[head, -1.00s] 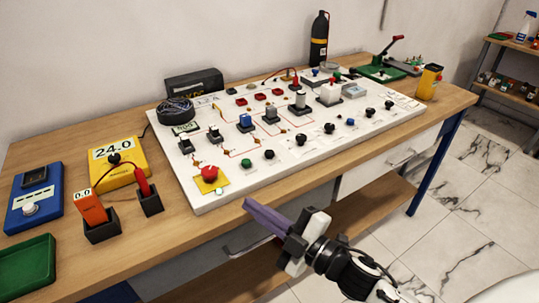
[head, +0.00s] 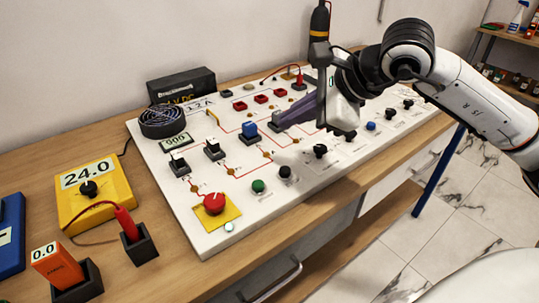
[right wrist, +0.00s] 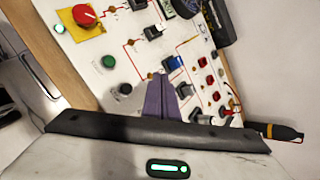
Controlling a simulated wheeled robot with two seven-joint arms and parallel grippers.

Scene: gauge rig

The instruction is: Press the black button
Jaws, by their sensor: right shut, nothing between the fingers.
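The black button (head: 285,171) is a small round cap on the front row of the white panel (head: 175,205), just right of the green button (head: 258,186). It also shows in the right wrist view (right wrist: 125,88), left of my fingers. My right gripper (head: 277,119) reaches in from the right above the panel. Its long purple fingers are shut with nothing between them, and their tips are near the blue switch (head: 249,130), beyond the black button and apart from it. The fingers also show in the right wrist view (right wrist: 160,88). My left gripper is not in view.
A red mushroom button (head: 214,202) on a yellow plate stands left of the green button. Toggle switches (head: 213,149) and several dark knobs (head: 320,151) stand up from the panel. A yellow meter (head: 95,192) and an orange meter (head: 57,265) sit on the wooden table at left.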

